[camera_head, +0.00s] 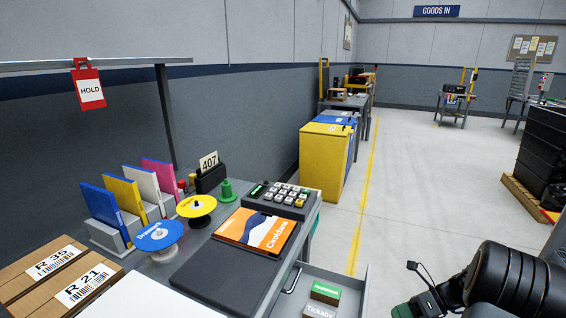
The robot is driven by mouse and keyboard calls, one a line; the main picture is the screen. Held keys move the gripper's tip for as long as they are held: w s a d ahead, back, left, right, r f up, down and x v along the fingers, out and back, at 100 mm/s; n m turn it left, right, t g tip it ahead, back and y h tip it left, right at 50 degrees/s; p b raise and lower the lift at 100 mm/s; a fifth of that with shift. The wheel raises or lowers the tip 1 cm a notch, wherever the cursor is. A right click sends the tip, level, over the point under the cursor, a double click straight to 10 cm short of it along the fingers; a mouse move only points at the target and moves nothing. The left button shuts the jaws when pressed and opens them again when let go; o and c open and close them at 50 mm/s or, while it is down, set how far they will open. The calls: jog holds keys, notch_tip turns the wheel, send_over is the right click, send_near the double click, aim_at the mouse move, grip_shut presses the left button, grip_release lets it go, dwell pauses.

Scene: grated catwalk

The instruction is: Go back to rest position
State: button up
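My arm (515,280) reaches in at the lower right corner, with black ribbed links and a cable at the wrist. The end of my arm, with my gripper (424,303), is cut off by the bottom edge. A green and dark part shows there, but no fingertips do. I cannot tell whether the gripper is open or shut, or holds anything. It is to the right of the open drawer (348,296), which has a green block (325,292) and a block marked Tickaby (320,312) in it.
The desk at left carries a black mat (215,278), an orange and white book (258,231), a keypad (278,199), blue and yellow spools, upright folders and boxes. Yellow and blue bins (325,155) stand beyond. Black stacked crates (543,145) stand at right. The floor between is clear.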

jog(key=s+a+r+n+t+h+p, duration=0.1)
jog(key=s+a+r+n+h+p, duration=0.2)
jog(key=r+n, duration=0.7)
jog(key=s+a+r+n+h+p, duration=0.3)
jog(key=a+r+n+p, duration=0.4)
jog(key=r+n, duration=0.3)
jog(key=s+a+r+n+t+h+p, duration=0.1)
jog(key=s+a+r+n+h+p, duration=0.2)
jog(key=r+n, duration=0.7)
jog(key=a+h+p, duration=0.2)
jog(key=a, duration=0.1)
jog(key=shift+a+r+t, duration=0.2)
jog(key=shift+r+t, duration=0.1)
jog(key=shift+r, duration=0.05)
jog(key=shift+s, duration=0.1)
